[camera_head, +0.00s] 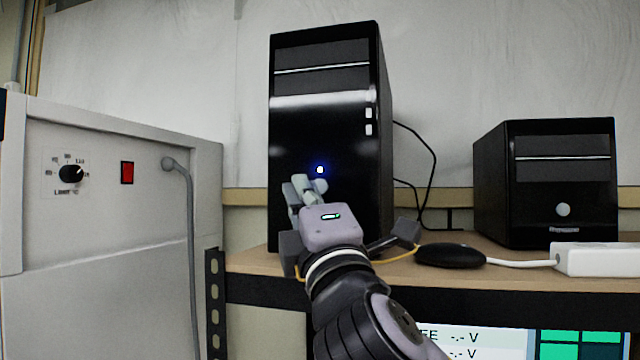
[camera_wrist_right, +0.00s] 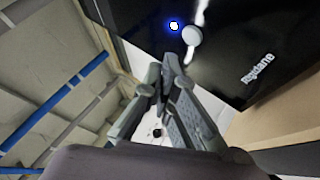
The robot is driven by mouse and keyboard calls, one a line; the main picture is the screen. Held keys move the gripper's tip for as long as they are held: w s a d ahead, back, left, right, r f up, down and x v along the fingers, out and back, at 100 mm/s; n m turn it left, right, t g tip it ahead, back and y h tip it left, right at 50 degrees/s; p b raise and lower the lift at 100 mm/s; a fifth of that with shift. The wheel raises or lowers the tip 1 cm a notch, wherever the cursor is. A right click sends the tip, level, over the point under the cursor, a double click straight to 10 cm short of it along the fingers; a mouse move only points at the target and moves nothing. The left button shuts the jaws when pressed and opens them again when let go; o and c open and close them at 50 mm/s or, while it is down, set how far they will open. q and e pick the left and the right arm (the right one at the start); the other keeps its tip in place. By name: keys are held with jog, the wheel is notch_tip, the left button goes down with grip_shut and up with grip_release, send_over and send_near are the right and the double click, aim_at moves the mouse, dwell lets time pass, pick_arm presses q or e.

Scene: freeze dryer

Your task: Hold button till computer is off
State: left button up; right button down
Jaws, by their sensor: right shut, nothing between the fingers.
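The tall black computer tower (camera_head: 325,110) stands upright on the shelf, with a small blue-white light (camera_head: 320,170) lit on its front. In the right wrist view, the same light (camera_wrist_right: 173,26) shows beside a round silver button (camera_wrist_right: 192,36). My right gripper (camera_head: 305,187) is in front of the tower's lower front, just below the light. In the wrist view its fingertips (camera_wrist_right: 162,70) are together and empty, pointing at the panel close to the button. They look slightly apart from the button; contact is hard to judge. My left gripper is not in view.
A smaller black computer (camera_head: 545,185) stands to the right on the wooden shelf (camera_head: 255,262). A black mouse-like object (camera_head: 450,255) and a white power strip (camera_head: 597,259) lie in front of it. A grey cabinet (camera_head: 110,220) with a dial and red switch stands left.

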jog(key=shift+w+d, duration=0.25)
jog(key=shift+w, duration=0.65)
dwell(0.8)
jog(key=shift+w+d, duration=0.15)
jog(key=shift+w, duration=0.25)
jog(key=shift+w+d, duration=0.1)
jog(key=shift+w, duration=0.25)
dwell(0.6)
dwell(2.4)
jog(key=shift+s+a, duration=0.25)
jog(key=shift+s, duration=0.5)
jog(key=s, duration=0.1)
jog(key=s+a, duration=0.1)
jog(key=s, duration=0.1)
jog(key=s+b, duration=0.1)
jog(key=shift+s+a, duration=0.25)
jog(key=shift+s, duration=0.1)
